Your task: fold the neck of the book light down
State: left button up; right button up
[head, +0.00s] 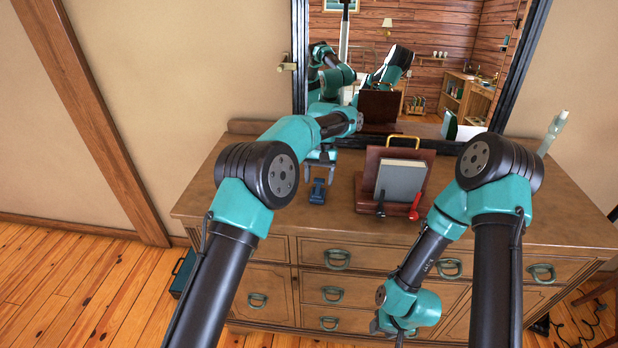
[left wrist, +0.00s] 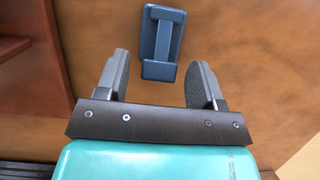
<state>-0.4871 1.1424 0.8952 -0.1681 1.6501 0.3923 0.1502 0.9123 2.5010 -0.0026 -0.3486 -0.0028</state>
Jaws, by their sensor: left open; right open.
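The book light (head: 318,191) is a small dark blue thing on the dresser top, left of the book stand. In the left wrist view the book light (left wrist: 162,35) shows a rounded base, a narrow neck and a block-shaped head at the near end. I cannot tell exactly how steeply the neck is tilted. My left gripper (head: 321,173) is open above and just behind the light. My right gripper (head: 388,328) is open and empty, low in front of the dresser drawers.
A wooden stand (head: 372,167) with a grey book (head: 401,180) is right of the light. A red-handled thing (head: 415,208) and a dark one (head: 380,205) are at its front. A mirror (head: 430,70) rises behind. The dresser top (head: 240,180) is clear at left.

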pick_arm(q)
jog(key=c, duration=0.9)
jog(key=shift+c, duration=0.2)
jog(key=shift+f, duration=0.1)
jog(key=shift+w+f+g, duration=0.2)
jog(key=shift+f+g, duration=0.1)
jog(key=shift+g, duration=0.3)
jog(key=o, duration=0.9)
jog(key=shift+o, duration=0.2)
